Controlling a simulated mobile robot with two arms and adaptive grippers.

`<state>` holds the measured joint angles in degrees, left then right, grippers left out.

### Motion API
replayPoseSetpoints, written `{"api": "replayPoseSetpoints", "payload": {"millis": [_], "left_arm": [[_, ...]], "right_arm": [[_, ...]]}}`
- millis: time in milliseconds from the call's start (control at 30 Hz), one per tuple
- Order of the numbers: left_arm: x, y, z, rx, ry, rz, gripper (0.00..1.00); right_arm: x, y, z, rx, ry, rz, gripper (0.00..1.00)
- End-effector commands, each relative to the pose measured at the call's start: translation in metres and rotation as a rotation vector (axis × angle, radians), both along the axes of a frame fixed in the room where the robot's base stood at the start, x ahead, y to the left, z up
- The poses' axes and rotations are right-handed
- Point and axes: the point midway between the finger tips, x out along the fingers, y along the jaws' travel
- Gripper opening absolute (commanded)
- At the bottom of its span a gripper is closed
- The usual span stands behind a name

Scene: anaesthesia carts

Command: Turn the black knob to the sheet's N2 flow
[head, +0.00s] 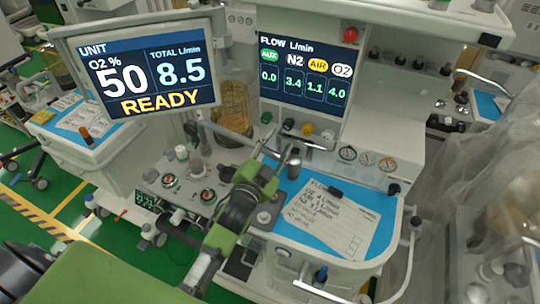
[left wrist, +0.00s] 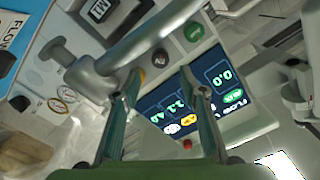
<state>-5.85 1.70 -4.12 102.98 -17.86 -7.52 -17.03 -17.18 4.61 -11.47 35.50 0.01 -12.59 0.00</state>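The black knob (head: 288,124) sits in the row below the flow screen (head: 310,75), between a green and a yellow knob. The screen reads N2 3.4, AIR 1.1, O2 4.0 and AUX 0.0. The paper sheet (head: 328,222), headed FLOW, lies on the blue worktop; its lines are small, and I cannot read its N2 value surely. My left gripper (head: 275,146) is open, just below and in front of the knobs. In the left wrist view, the black knob (left wrist: 160,57) shows beyond the gap between the two fingertips (left wrist: 160,76), apart from them. My right gripper is not seen.
A green knob (head: 266,117), yellow knob (head: 307,129) and white knob (head: 327,135) flank the black one closely. A grey bar (left wrist: 150,32) crosses the left wrist view near the fingers. The unit screen (head: 150,75) stands left; gauges (head: 367,158) sit right.

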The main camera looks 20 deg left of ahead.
Motion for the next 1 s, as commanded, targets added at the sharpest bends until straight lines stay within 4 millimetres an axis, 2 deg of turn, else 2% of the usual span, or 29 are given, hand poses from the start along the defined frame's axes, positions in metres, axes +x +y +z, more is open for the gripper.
{"api": "replayPoseSetpoints", "payload": {"millis": [33, 200, 367, 1000], "left_arm": [[-0.011, 0.001, -0.001, 0.000, 0.002, 0.000, 0.39], [-0.039, 0.002, -0.001, 0.000, 0.002, 0.000, 0.39], [-0.053, 0.002, -0.001, -0.001, 0.001, 0.001, 0.39], [-0.058, 0.002, -0.001, -0.002, 0.003, 0.001, 0.39]], "right_arm": [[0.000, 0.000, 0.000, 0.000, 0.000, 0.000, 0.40], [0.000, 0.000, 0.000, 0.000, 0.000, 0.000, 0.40], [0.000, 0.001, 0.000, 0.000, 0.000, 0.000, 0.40], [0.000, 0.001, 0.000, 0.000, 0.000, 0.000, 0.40]]}}
